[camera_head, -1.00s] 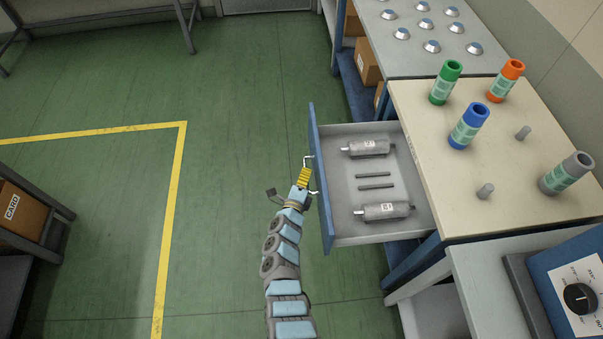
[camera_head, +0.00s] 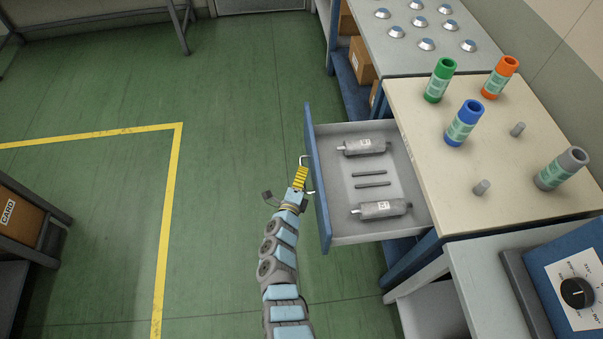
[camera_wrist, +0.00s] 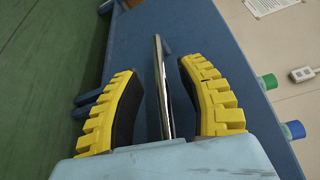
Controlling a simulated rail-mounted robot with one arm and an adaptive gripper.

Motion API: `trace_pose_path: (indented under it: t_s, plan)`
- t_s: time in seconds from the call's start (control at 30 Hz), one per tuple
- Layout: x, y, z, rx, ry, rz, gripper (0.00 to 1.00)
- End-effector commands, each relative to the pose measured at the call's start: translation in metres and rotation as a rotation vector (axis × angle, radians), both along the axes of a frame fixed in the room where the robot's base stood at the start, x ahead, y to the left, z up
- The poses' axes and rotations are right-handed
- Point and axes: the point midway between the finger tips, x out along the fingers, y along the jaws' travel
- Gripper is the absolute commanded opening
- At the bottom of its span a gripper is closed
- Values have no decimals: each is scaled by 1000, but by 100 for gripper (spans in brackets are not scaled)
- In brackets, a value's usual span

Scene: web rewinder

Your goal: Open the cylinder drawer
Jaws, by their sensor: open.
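The cylinder drawer (camera_head: 340,226) stands pulled out to the left from under the beige tabletop. Inside lie two grey metal cylinders, one at the far end (camera_head: 364,146) and one at the near end (camera_head: 381,209), with two thin dark rods (camera_head: 371,178) between them. My gripper (camera_head: 301,176) is at the drawer's blue front panel (camera_head: 318,183), by its metal handle (camera_head: 305,160). In the wrist view, my gripper's yellow fingers (camera_wrist: 160,100) are apart on either side of the shiny handle bar (camera_wrist: 162,85), with gaps between fingers and bar.
On the tabletop (camera_head: 440,130) stand green (camera_head: 440,80), orange (camera_head: 500,77), blue (camera_head: 464,123) and grey (camera_head: 561,168) rolls and two short pegs. A control box with a black knob (camera_head: 577,293) is at the near right. Open green floor lies left of the drawer.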

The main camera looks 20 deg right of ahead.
Motion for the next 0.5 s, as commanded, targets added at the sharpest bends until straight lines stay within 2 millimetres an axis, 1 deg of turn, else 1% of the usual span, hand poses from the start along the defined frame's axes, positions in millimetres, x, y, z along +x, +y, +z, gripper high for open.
trace_pose_path:
  t_s: [0.5]
  plan:
    - [-42, 25, 2, 2, 2, 0, 39]
